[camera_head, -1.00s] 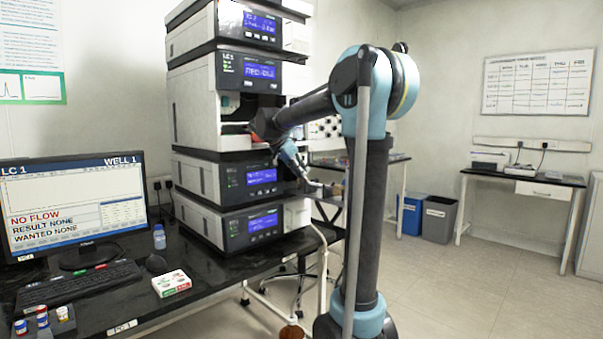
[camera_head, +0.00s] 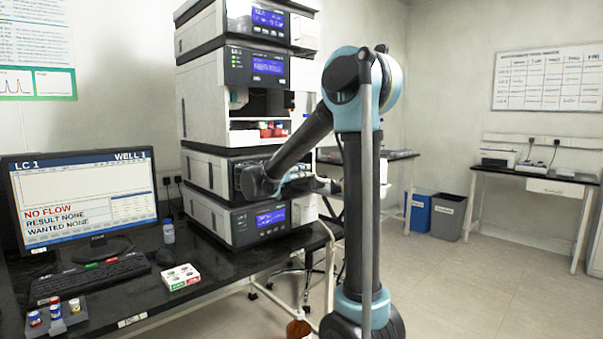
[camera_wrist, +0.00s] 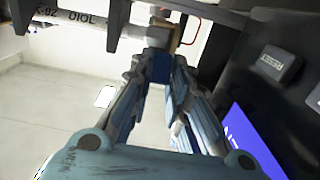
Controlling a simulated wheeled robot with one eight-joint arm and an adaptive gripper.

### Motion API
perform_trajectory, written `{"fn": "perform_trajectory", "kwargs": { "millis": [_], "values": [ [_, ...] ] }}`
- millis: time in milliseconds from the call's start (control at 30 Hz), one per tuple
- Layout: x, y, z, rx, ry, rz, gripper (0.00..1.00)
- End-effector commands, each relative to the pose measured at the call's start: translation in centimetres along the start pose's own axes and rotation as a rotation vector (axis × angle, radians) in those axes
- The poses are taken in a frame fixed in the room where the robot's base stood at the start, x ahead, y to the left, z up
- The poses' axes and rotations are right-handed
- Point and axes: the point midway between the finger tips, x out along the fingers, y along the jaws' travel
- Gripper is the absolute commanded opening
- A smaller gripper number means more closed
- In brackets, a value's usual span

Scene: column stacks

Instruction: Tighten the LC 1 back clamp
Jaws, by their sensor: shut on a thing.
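The LC 1 stack (camera_head: 203,175) stands on the bench as a tower of modules with blue displays. My gripper (camera_wrist: 158,62) reaches past the module front, its fingers converging on a small part at the stack's side. This part, apparently the back clamp (camera_wrist: 166,36), shows brownish and grey just beyond the fingertips; most of it is hidden. A labelled bar (camera_wrist: 75,17) runs beside it, its lettering upside down. In the head view my gripper (camera_head: 328,187) lies across the front of a lower module, pointing right; its fingertips are too small to make out.
The monitor (camera_head: 85,195) reads LC 1, NO FLOW, RESULT NONE. A keyboard (camera_head: 90,278), a white box (camera_head: 180,277) and a vial rack (camera_head: 57,318) lie on the bench. A brown bottle (camera_head: 299,325) stands below. Open floor lies to the right.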

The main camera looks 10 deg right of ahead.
Motion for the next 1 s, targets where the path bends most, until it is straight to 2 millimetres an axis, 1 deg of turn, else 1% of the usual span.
{"fn": "perform_trajectory", "kwargs": {
  "millis": [233, 633, 667, 700, 733, 1000],
  "values": [
    [-0.18, 0.09, 0.36, 0.000, 0.039, 0.000, 0.00],
    [-0.16, 0.10, 0.36, -0.001, 0.043, 0.001, 0.00],
    [-0.15, 0.10, 0.36, -0.001, 0.043, 0.001, 0.23],
    [-0.15, 0.10, 0.35, -0.001, 0.043, 0.001, 0.32],
    [-0.15, 0.09, 0.34, -0.001, 0.043, 0.001, 0.37],
    [-0.13, 0.04, 0.29, -0.001, 0.044, 0.000, 0.37]
  ]
}}
